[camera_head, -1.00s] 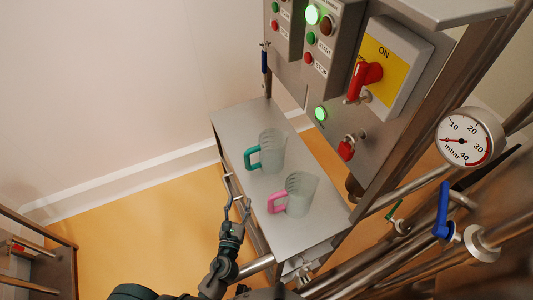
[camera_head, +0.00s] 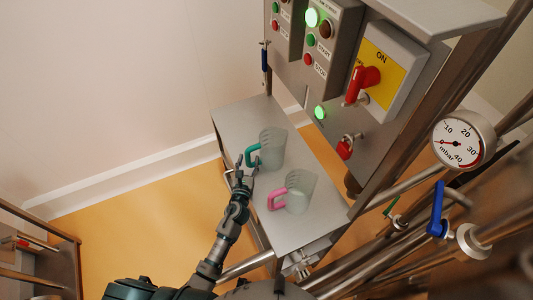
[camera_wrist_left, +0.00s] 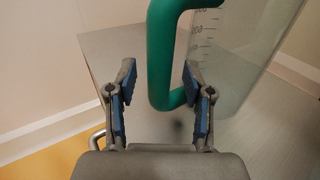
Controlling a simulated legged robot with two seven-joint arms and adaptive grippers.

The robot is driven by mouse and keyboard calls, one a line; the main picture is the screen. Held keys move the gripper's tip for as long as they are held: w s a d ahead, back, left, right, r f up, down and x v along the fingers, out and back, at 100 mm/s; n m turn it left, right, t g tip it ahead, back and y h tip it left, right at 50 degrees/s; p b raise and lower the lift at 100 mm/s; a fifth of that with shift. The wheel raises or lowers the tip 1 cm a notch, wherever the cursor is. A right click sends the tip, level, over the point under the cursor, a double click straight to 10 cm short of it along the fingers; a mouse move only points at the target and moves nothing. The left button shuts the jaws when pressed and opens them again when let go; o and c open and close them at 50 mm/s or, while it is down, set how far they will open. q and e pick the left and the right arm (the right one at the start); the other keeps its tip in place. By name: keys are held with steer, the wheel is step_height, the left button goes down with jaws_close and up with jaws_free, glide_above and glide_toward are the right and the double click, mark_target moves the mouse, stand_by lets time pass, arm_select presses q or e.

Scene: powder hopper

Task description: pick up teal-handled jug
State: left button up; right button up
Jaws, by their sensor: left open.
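The teal-handled jug (camera_head: 272,148) stands upright on the metal shelf, a clear jug with its teal handle on its left side. The handle (camera_wrist_left: 160,50) fills the upper middle of the left wrist view, with scale marks on the clear wall beside it. My left gripper (camera_head: 247,168) is open just in front of the handle. In the left wrist view its two blue-padded fingers (camera_wrist_left: 160,100) are apart, and the handle's lower bend appears between or just beyond their tips; I cannot tell if they touch. My right gripper is not in view.
A pink-handled jug (camera_head: 300,192) stands close by, nearer on the same metal shelf (camera_head: 240,120). A control panel with a red switch (camera_head: 362,82) rises behind the shelf. A pressure gauge (camera_head: 464,139), pipes and a blue-handled valve (camera_head: 438,208) crowd the right side.

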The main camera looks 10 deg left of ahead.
arm_select(q)
steer(key=shift+w, duration=0.2)
jaws_close()
